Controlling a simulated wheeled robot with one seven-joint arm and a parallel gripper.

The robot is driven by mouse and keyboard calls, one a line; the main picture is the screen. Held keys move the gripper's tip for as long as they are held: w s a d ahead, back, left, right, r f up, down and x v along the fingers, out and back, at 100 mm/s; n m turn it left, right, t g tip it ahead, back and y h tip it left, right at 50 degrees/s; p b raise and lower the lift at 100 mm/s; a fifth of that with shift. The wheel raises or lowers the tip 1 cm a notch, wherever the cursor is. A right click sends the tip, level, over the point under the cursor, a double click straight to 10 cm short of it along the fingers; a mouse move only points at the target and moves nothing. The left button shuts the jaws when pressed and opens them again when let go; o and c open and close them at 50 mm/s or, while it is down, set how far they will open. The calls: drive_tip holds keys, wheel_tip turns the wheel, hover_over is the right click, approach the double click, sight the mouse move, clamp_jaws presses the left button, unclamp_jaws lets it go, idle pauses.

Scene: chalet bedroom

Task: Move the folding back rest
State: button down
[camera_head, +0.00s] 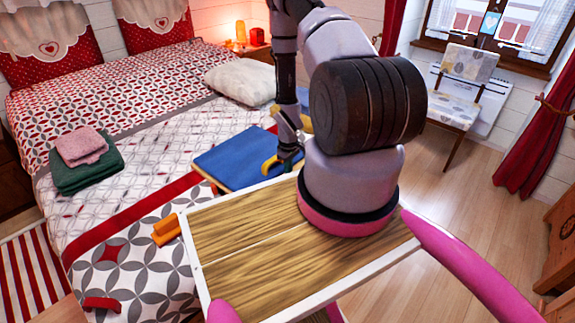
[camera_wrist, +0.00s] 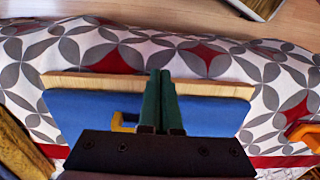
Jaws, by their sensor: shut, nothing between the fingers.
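The folding back rest is a blue padded panel (camera_head: 232,158) on a thin wooden board, lying on the patterned bed. Its blue face also fills the middle of the wrist view (camera_wrist: 85,112). A yellow part (camera_head: 270,165) shows at its right side, close to my gripper, and in the wrist view (camera_wrist: 122,122) just left of the fingers. My gripper (camera_head: 288,155) is over the panel's right part. Its green fingers (camera_wrist: 160,74) are together, with nothing between them. My arm hides some of the panel's right side, and I cannot tell whether the fingers touch it.
A white pillow (camera_head: 243,82) lies behind the panel. Folded green and pink towels (camera_head: 82,145) lie on the bed's left. An orange item (camera_head: 166,230) is at the bed's near edge. A chair (camera_head: 460,85) stands by the window. The wooden floor (camera_head: 475,190) at right is clear.

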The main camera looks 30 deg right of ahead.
sight(281, 174)
drive_tip(key=w+f, duration=0.1)
drive_tip(key=w+a+f, duration=0.1)
drive_tip(key=f, duration=0.1)
drive_tip(key=shift+w+f, duration=0.2)
drive_tip(key=shift+w, duration=0.15)
drive_tip(key=shift+w+a, duration=0.2)
drive_tip(key=shift+w, duration=0.35)
